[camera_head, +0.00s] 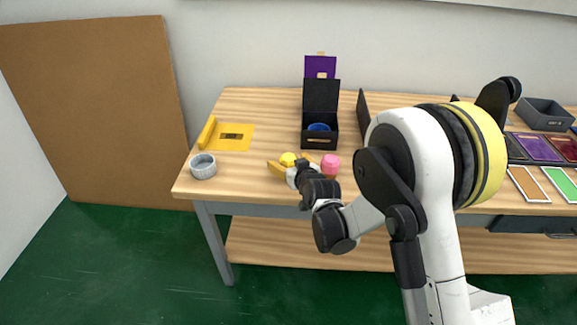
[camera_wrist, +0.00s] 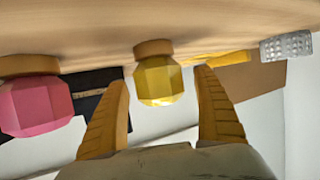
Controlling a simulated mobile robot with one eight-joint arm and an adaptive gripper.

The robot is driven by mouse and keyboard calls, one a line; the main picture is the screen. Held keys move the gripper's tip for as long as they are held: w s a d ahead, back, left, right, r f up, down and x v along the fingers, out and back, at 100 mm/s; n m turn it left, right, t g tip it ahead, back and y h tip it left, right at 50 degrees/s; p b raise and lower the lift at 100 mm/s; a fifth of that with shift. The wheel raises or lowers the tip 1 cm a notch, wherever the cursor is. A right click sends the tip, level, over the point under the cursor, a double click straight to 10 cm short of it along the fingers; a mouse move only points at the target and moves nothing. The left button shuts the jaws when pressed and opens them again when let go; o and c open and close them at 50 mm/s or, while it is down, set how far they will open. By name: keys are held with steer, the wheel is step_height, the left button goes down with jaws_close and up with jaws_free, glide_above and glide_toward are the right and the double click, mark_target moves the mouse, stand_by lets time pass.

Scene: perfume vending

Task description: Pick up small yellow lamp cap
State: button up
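The small yellow lamp cap (camera_wrist: 159,82) is a faceted yellow piece on a round wooden base. In the wrist view it sits between the two fingers of my gripper (camera_wrist: 162,108), with a gap on each side. My gripper is open. In the head view the yellow cap (camera_head: 288,158) stands near the table's front edge, with my gripper (camera_head: 296,168) around it and partly covering it. A pink faceted cap (camera_head: 331,161) stands just to its right; it also shows at the left of the wrist view (camera_wrist: 35,106).
A black open box (camera_head: 320,132) with a blue item stands behind the caps. A yellow tray (camera_head: 232,138) and a grey ribbed cup (camera_head: 203,167) are on the left. Coloured panels (camera_head: 540,148) and a grey bin (camera_head: 545,113) are on the right. The wooden table (camera_head: 255,105) has bare room at back left.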

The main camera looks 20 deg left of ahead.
mark_target(288, 156)
steer(key=c, duration=1.1)
steer(key=shift+r, duration=0.1)
step_height(288, 156, up, 5)
steer(key=p, duration=0.2)
steer(key=shift+f+p, duration=0.2)
steer(key=shift+p, duration=0.15)
steer(key=s+d+r+m+h+p, duration=0.1)
steer(key=d+r, duration=0.3)
steer(key=d, duration=0.5)
steer(key=d+r+t+p, duration=0.1)
steer(key=d+r, duration=0.3)
steer(key=d, duration=0.4)
steer(key=s+d+r+m+h+p, duration=0.15)
steer(key=d+r, duration=0.25)
steer(key=d, duration=0.5)
steer(key=shift+m+t+h, duration=0.5)
steer(key=shift+m+h, duration=0.25)
steer(key=shift+h, duration=0.1)
steer(key=s+d+r, duration=0.1)
steer(key=s+d, duration=0.1)
steer(key=d, duration=0.3)
steer(key=s+d+r, duration=0.2)
steer(key=s+d, duration=0.1)
steer(key=d, duration=0.2)
steer(key=s+d+r, duration=0.1)
steer(key=s+d, duration=0.1)
steer(key=d, duration=0.3)
steer(key=shift+s+r, duration=0.15)
steer(key=shift+s, duration=0.15)
